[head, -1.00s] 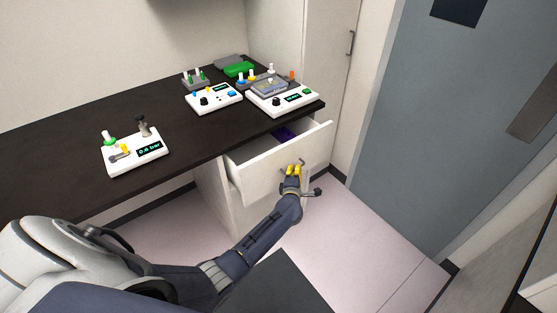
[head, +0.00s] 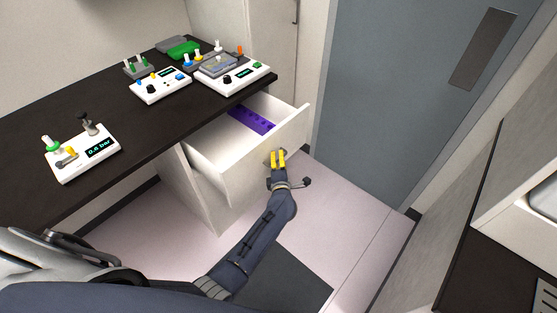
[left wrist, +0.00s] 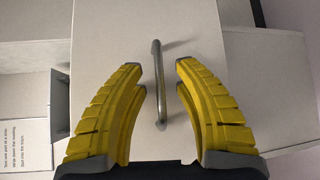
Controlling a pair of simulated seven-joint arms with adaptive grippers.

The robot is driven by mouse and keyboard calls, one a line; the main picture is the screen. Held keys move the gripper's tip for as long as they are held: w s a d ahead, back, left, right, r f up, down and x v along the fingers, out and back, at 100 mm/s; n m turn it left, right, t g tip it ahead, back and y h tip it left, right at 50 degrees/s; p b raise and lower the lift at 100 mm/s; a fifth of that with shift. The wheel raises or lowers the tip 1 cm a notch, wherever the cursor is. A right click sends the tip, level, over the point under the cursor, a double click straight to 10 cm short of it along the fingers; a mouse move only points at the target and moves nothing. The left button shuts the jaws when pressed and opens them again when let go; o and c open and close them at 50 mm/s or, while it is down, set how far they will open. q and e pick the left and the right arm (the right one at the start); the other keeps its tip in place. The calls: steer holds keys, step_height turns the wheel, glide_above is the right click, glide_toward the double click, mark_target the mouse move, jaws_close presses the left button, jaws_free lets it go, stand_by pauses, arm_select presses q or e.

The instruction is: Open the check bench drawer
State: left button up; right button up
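The check bench drawer (head: 250,150) is white and stands well out from under the dark bench top, with its inside showing. A purple slotted piece (head: 252,119) lies in it. The drawer's metal bar handle (left wrist: 160,85) is upright in the left wrist view. My left gripper (head: 278,157) is at the drawer front. In the left wrist view its yellow fingers (left wrist: 160,80) are apart on either side of the handle, with a gap on both sides. My right gripper is in neither view.
The dark bench top (head: 120,125) carries several white devices, including one reading 0.4 bar (head: 82,152). A tall cabinet and a grey door (head: 400,90) stand beyond the drawer. Another dark counter (head: 490,260) is at the right. The pinkish floor before the drawer is free.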

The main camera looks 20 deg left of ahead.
arm_select(q)
steer(key=v, duration=1.2)
steer(key=shift+s+d+f+m+t+y, duration=0.5)
steer(key=shift+s+d+f+m+t, duration=0.45)
steer(key=shift+s+f+m+t, duration=0.7)
steer(key=shift+g, duration=0.25)
steer(key=x, duration=1.6)
steer(key=shift+a+f, duration=0.15)
steer(key=shift+c, duration=0.5)
jaws_close()
